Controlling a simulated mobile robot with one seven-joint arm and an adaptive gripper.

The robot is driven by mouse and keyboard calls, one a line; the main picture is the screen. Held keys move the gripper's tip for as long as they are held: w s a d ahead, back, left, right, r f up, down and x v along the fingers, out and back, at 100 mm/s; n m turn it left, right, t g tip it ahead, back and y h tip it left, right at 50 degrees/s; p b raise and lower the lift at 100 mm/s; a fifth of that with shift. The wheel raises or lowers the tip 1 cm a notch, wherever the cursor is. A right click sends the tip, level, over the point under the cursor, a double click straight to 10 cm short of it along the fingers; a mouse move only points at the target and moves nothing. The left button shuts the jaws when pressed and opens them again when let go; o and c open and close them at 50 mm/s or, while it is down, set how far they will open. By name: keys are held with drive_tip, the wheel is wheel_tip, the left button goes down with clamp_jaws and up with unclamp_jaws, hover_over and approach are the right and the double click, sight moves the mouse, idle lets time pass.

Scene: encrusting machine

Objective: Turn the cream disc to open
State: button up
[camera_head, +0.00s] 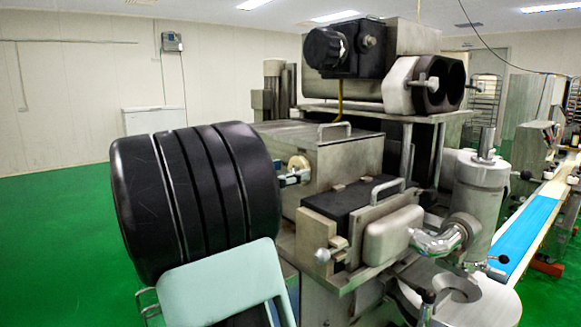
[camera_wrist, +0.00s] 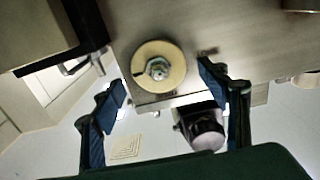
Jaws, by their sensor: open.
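The cream disc (camera_head: 298,164) is on the side of the steel box housing in the head view, partly hidden by my gripper and arm. In the wrist view the cream disc (camera_wrist: 141,77) is round and flat, with a metal hex nut at its centre and a small dark mark near its left edge. My gripper (camera_wrist: 161,78) is open, with one blue-padded finger to the left of the disc and one to the right. No contact with the disc shows. In the head view my gripper (camera_head: 292,178) shows only partly, close to the disc, beyond my dark arm.
The steel housing (camera_head: 345,157) has a handle on top. A black block with a handle (camera_head: 350,203) stands in front of it. A metal cylinder (camera_head: 480,200) and a blue conveyor belt (camera_head: 527,232) are at the right. Green floor (camera_head: 60,230) is clear at the left.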

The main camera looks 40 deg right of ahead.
drive_tip(key=shift+d, duration=0.75)
drive_tip(key=c, duration=1.2)
drive_tip(key=shift+o, duration=0.2)
